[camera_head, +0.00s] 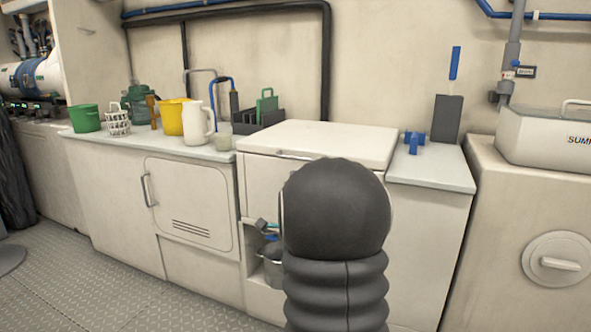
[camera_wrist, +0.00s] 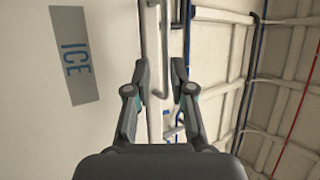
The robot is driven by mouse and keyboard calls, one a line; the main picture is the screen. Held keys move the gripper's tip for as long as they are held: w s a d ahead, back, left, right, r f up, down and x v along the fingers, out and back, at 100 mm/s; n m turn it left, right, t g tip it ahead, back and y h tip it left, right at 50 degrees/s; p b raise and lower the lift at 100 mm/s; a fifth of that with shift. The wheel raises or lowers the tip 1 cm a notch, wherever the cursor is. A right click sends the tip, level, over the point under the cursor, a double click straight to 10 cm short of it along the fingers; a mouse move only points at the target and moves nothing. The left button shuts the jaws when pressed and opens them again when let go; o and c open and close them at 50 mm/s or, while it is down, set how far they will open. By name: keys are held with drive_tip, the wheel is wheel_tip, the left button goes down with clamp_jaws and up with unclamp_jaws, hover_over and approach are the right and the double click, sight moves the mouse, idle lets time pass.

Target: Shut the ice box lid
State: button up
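The ice box lid (camera_head: 325,138) is a thick pale slab on top of the white ice box in the counter. It looks flat or nearly flat; I cannot tell whether a gap is left under its front edge. A thin handle (camera_head: 295,155) shows at its front. In the wrist view, a grey plate marked ICE (camera_wrist: 75,55) is on the pale surface at left. My gripper (camera_wrist: 160,75) is open, its fingers apart, with a metal bar (camera_wrist: 163,50) showing between and beyond the tips. Contact is unclear. My arm hides the gripper in the head view.
Left of the lid, the counter holds a white jug (camera_head: 199,122), yellow bucket (camera_head: 171,117), green bucket (camera_head: 85,118) and a rack (camera_head: 258,118). Right of it are a blue item (camera_head: 413,141) and a grey block (camera_head: 447,118). A pail (camera_head: 272,268) sits in a niche below.

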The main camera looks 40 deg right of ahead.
drive_tip(key=shift+v, duration=2.25)
wheel_tip(320, 180, down, 15)
drive_tip(key=w+n+g+y, duration=0.2)
drive_tip(key=n+g+y, duration=0.3)
drive_tip(key=n+g, duration=0.1)
drive_tip(key=s+a+f+n+g+y+p, duration=0.1)
drive_tip(key=s+a+f+n+g+y, duration=0.3)
drive_tip(key=a+n+g, duration=0.15)
drive_tip(key=s+a+r+n+g+y+p, duration=0.2)
drive_tip(key=s+a+r+n+p, duration=0.15)
drive_tip(key=s+a+r, duration=0.45)
drive_tip(key=s+a+r+n+g+y+p, duration=0.3)
drive_tip(key=s+a+r+n, duration=0.15)
drive_tip(key=s+a, duration=0.7)
drive_tip(key=s+a+r+n+t+p, duration=0.1)
drive_tip(key=a+r+n+t+p, duration=0.1)
drive_tip(key=a+r, duration=0.4)
drive_tip(key=shift+a+r+n+p, duration=0.35)
drive_tip(key=shift+r+p, duration=0.3)
drive_tip(key=shift+r, duration=0.15)
